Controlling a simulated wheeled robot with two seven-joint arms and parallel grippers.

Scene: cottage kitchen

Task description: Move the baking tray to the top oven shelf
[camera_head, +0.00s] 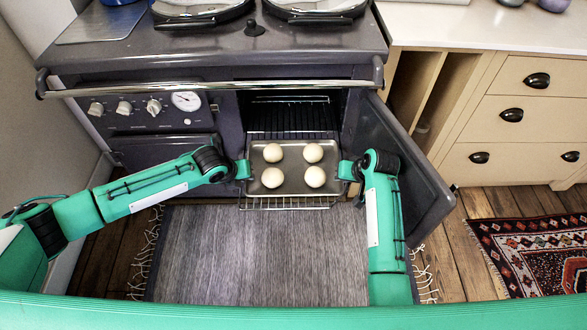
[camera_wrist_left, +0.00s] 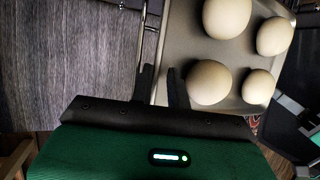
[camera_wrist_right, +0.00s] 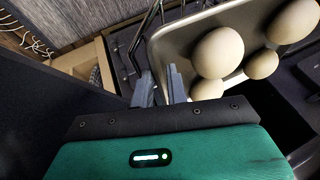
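The baking tray (camera_head: 293,167) is a grey metal tray with several pale dough balls on it. It is level in front of the open oven, over a wire rack (camera_head: 290,205) that sticks out; I cannot tell whether it touches the rack. My left gripper (camera_head: 243,169) is shut on the tray's left rim, one finger on each side in the left wrist view (camera_wrist_left: 160,88). My right gripper (camera_head: 347,170) is shut on the right rim, which also shows between its fingers in the right wrist view (camera_wrist_right: 160,88). Inside the oven a higher wire shelf (camera_head: 290,101) is empty.
The oven door (camera_head: 400,165) hangs open to the right, close beside my right arm. A towel rail (camera_head: 220,88) crosses above the opening. Dials sit left of it. A grey rug (camera_head: 258,255) covers the floor in front; cream drawers (camera_head: 520,115) stand at the right.

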